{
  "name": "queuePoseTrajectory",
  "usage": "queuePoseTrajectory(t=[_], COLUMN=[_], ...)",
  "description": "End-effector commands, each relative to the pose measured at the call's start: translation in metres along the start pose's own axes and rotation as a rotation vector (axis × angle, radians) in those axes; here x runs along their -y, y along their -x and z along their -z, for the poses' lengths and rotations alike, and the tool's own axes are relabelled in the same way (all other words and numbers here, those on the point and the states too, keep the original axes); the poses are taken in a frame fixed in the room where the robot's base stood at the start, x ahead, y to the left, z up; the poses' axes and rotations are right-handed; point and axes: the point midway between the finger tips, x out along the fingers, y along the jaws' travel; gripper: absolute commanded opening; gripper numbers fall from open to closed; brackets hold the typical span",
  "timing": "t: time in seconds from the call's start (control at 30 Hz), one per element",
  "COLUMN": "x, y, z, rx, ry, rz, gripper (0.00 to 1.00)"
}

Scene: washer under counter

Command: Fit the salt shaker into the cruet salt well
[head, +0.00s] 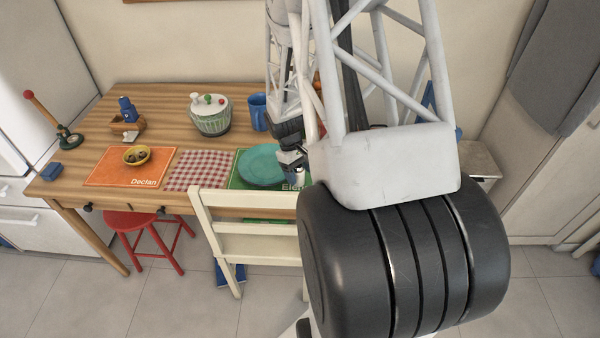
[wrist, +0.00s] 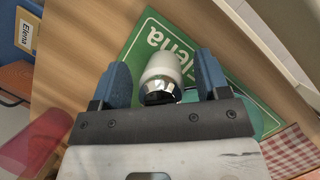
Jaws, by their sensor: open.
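A white salt shaker with a shiny chrome end (wrist: 162,72) is over the green "Elena" placemat (wrist: 150,38) in the wrist view. My gripper (wrist: 161,80) is open, with one blue finger on each side of the shaker and a visible gap to each. A wooden holder with a blue shaker (head: 128,115), likely the cruet, stands at the table's back left. Its salt well is not clear.
A cream chair (head: 245,228) stands at the front edge.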

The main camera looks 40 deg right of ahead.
Motion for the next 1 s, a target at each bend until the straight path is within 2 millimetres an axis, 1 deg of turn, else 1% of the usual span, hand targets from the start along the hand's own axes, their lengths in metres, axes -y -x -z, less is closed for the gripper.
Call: queuePoseTrajectory(t=[0.17,0.27,0.7,0.9,1.0], x=[0.0,0.0,0.0,0.0,0.0], y=[0.013,0.024,0.092,0.112,0.117], z=[0.0,0.0,0.0,0.0,0.0], rx=[-0.002,-0.002,-0.003,-0.001,0.0], ry=[0.0,0.0,0.0,0.0,0.0], rz=[-0.002,-0.002,-0.002,-0.001,0.0], gripper=[0.69,0.69,0.69,0.69,0.69])
